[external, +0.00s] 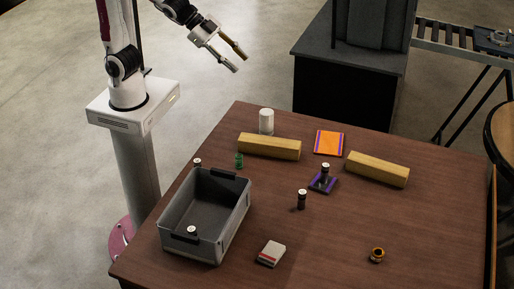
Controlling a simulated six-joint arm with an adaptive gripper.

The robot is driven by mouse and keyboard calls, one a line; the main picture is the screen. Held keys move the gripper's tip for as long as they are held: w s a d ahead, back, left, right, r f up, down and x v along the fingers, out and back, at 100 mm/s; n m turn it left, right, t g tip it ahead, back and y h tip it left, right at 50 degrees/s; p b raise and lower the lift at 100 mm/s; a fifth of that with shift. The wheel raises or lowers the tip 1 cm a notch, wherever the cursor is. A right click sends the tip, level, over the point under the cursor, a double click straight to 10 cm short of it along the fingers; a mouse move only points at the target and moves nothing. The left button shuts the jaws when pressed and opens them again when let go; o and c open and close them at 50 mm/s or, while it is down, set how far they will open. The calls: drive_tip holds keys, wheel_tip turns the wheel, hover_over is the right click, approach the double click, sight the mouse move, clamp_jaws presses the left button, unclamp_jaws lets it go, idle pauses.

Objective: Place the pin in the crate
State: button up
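I cannot tell for sure which object is the pin. A dark upright cylinder with a pale top (302,200) stands near the table's middle. A similar one (324,174) stands on a purple pad (328,186). Another pale-topped piece (197,162) shows behind the crate's back rim, and one (191,231) shows at its front wall; whether that one is inside is unclear. My gripper (241,63) is open and empty, high beyond the table's back edge.
Two yellow wooden blocks (269,146) (377,170) lie at the back and right. A white cylinder (266,121), a green piece (239,160) and an orange-purple booklet (329,142) are nearby. A white-red box (271,253) and an orange-black ring (376,255) lie in front, with clear table between.

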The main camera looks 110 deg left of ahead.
drive_tip(key=s+f+n+g, duration=0.2)
drive_tip(key=s, duration=1)
drive_tip(key=s+a+f+n+g, duration=0.1)
drive_tip(key=s+f+n+g, duration=0.1)
drive_tip(key=s, duration=1.1)
drive_tip(key=shift+a+h, duration=0.2)
drive_tip(key=shift+h, duration=0.1)
